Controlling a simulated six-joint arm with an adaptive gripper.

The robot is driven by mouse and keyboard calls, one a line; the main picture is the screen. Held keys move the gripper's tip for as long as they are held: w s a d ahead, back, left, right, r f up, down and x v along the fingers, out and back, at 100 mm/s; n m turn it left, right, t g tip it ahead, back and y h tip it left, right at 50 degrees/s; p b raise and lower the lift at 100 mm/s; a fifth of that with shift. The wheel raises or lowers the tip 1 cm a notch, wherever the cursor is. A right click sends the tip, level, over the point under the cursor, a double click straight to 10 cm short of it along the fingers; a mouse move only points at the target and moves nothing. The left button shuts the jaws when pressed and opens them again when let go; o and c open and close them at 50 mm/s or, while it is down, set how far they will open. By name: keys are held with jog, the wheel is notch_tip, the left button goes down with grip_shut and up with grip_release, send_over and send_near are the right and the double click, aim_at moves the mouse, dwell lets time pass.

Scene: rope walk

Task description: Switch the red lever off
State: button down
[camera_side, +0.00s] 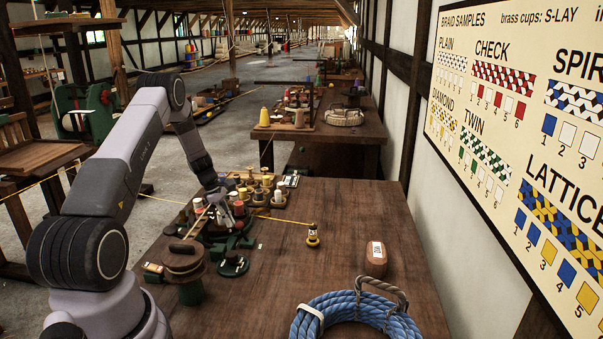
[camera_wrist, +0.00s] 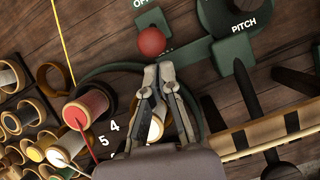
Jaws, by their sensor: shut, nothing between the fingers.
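The red lever shows in the wrist view as a round red knob (camera_wrist: 152,41) over a green base (camera_wrist: 150,20). A label cut off at the top edge, starting "OF", is just beyond it. A second label beside the knob is mostly hidden. My gripper (camera_wrist: 159,70) is shut and empty. Its fingertips point at the knob and appear just short of it; I cannot tell if they touch. In the side view, my gripper is low over the crowded green fixtures on the table, and I cannot pick out the lever there.
A green part marked "PITCH" (camera_wrist: 244,25) lies right of the knob. A red spool (camera_wrist: 86,108) and other spools crowd the left.

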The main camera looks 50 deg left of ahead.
jog(key=shift+w+d+r+g+y, duration=0.4)
jog(key=shift+g+y, duration=0.1)
jog(key=shift+g, duration=0.1)
dwell(0.4)
jog(key=shift+w+d+r+y, duration=0.1)
jog(key=shift+w+y, duration=0.05)
jog(key=shift+y, duration=0.15)
jog(key=d+g+y, duration=0.1)
jog(key=w+g+y, duration=0.1)
jog(key=shift+w+d+r+g, duration=0.3)
jog(key=shift+d+r+g, duration=0.05)
jog(key=shift+g, duration=0.05)
jog(key=shift+w+d, duration=0.6)
jog(key=shift+w, duration=0.05)
jog(key=shift+d, duration=0.1)
jog(key=shift+r, duration=0.1)
notch_tip(320, 180, up, 10)
jog(key=w+d, duration=0.1)
jog(key=w, duration=0.1)
jog(key=shift+w+d+f, duration=0.2)
jog(key=shift+d+f, duration=0.05)
jog(key=shift+d, duration=0.05)
